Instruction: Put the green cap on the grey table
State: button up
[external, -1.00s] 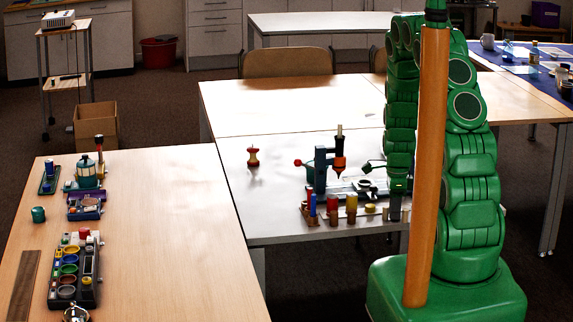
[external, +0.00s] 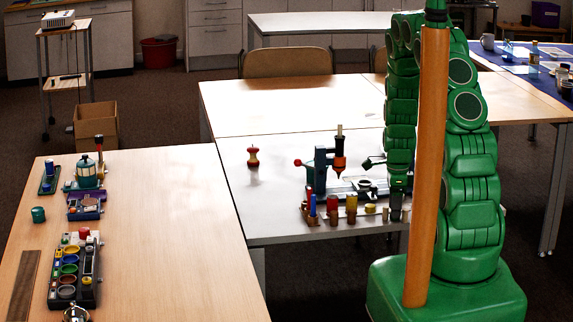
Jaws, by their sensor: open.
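A small dark green cylinder (external: 38,214), which looks like the green cap, stands on the wooden table (external: 165,230) at the left. The grey table (external: 275,218) is in the middle, to the right of the wooden one, with a bare area at its front left. My gripper (external: 397,203) hangs at the lower end of my green arm, over the right part of the grey table, far to the right of the cap. It is open and small in the picture. My arm and the orange column hide part of the grey table's right side.
A blue stand (external: 320,172) and a row of coloured cylinders (external: 333,203) are close to my gripper. A paint tray (external: 86,260), a purple-based item (external: 84,207) and a brown strip (external: 23,285) lie on the wooden table.

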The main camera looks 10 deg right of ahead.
notch_tip(320, 180, up, 11)
dwell(0.6)
dwell(0.3)
jog(key=s+a+r+n, duration=0.1)
jog(key=s+r+n, duration=0.6)
jog(key=s, duration=0.5)
jog(key=s+a+r+n+g, duration=0.1)
jog(key=s+r+n, duration=0.5)
jog(key=s, duration=0.5)
jog(key=s+a+r+n, duration=0.1)
jog(key=s+r+n, duration=0.6)
jog(key=s, duration=0.5)
jog(key=shift+s+r+n+g, duration=0.3)
jog(key=shift+s+r+g, duration=0.05)
jog(key=shift+r+g, duration=0.05)
